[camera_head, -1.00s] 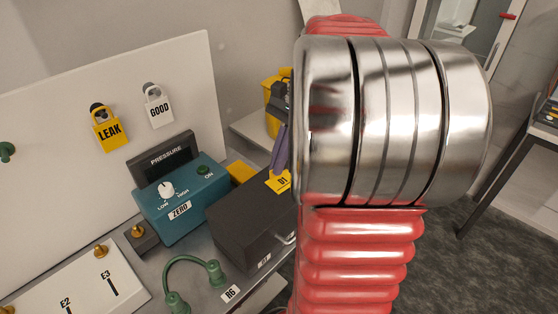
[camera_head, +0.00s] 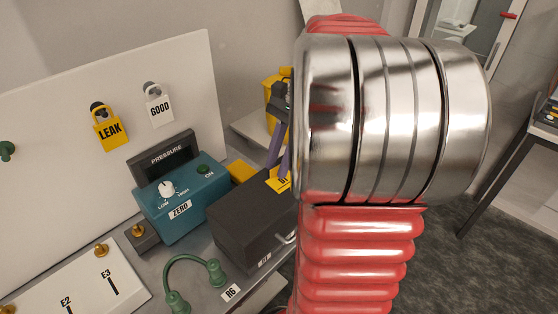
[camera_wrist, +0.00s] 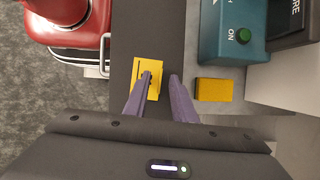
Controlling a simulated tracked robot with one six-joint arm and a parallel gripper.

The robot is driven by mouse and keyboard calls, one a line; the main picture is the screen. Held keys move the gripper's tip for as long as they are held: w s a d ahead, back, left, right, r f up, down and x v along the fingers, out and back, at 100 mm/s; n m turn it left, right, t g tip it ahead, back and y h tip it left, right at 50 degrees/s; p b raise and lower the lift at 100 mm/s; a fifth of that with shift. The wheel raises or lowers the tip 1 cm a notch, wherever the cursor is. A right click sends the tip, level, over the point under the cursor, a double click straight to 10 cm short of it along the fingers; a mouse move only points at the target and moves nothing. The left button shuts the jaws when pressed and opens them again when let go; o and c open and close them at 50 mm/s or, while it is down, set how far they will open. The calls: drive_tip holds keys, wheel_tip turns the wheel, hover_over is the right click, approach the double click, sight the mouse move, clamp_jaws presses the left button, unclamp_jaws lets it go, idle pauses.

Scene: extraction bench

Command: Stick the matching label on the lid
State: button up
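The dark box's lid (camera_head: 240,205) is flat and shut, on the bench edge. A yellow label (camera_head: 283,181) with black print lies on the lid, partly hidden by my arm; it also shows in the wrist view (camera_wrist: 154,88), flat on the dark surface (camera_wrist: 170,40). My gripper (camera_wrist: 160,77) has two purple fingers, spread apart and pointing at the lid. Its left fingertip is over the label and the right one is beside it, over bare lid. Whether the fingertips touch the lid I cannot tell. The box's small front tag is too small to read.
A yellow block (camera_wrist: 213,90) lies on the bench beside the box. The teal pressure unit (camera_head: 178,204) stands left of the box. A green hose loop (camera_head: 195,270) is in front, near an R6 tag (camera_head: 231,292).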

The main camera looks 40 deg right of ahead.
drive_tip(key=v, duration=1.3)
drive_tip(key=shift+r, duration=0.35)
drive_tip(key=shift+d, duration=0.1)
drive_tip(key=shift+c, duration=0.3)
